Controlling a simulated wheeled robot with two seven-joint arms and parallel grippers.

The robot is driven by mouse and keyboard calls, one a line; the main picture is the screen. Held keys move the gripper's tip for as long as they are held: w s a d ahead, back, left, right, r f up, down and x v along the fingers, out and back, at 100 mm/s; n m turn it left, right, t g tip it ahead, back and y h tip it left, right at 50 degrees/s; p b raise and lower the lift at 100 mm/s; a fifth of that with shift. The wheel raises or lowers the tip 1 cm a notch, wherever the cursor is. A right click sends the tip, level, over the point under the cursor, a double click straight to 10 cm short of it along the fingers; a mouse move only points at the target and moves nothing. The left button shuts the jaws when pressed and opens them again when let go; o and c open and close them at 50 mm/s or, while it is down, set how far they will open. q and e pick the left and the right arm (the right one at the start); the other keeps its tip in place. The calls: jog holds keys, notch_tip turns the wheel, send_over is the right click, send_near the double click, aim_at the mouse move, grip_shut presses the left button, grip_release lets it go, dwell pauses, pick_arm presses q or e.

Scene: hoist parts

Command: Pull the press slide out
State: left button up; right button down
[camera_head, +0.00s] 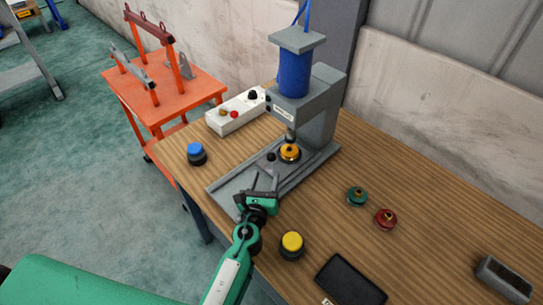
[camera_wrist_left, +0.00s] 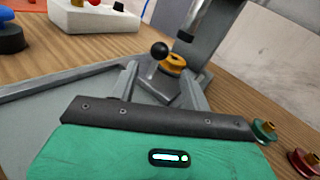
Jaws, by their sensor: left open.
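The press (camera_head: 315,110) stands on the wooden table, with a blue cylinder on top and a grey base. Its slide (camera_head: 275,168) lies on the base below the ram, with a black ball knob (camera_head: 271,157) at its front and an orange-yellow part (camera_head: 290,153) on it. My left gripper (camera_head: 264,180) is over the front of the base, pointing at the knob. In the left wrist view, the open fingers (camera_wrist_left: 160,85) have the black knob (camera_wrist_left: 159,50) beyond and between them, apparently not touched. The orange part (camera_wrist_left: 173,63) sits just behind the knob. My right gripper is out of view.
A blue button (camera_head: 196,153) and a yellow button (camera_head: 291,245) stand either side of the base. A white control box (camera_head: 236,111) is behind. Green (camera_head: 357,196) and red (camera_head: 385,219) parts, a dark tablet (camera_head: 350,281) and a grey block (camera_head: 503,278) lie rightward. An orange cart (camera_head: 165,92) stands left.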

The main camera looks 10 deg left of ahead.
aim_at(271, 158)
pick_arm(q)
jog(key=w, duration=0.9)
jog(key=shift+c, duration=0.5)
jog(key=shift+a, duration=0.1)
grip_shut()
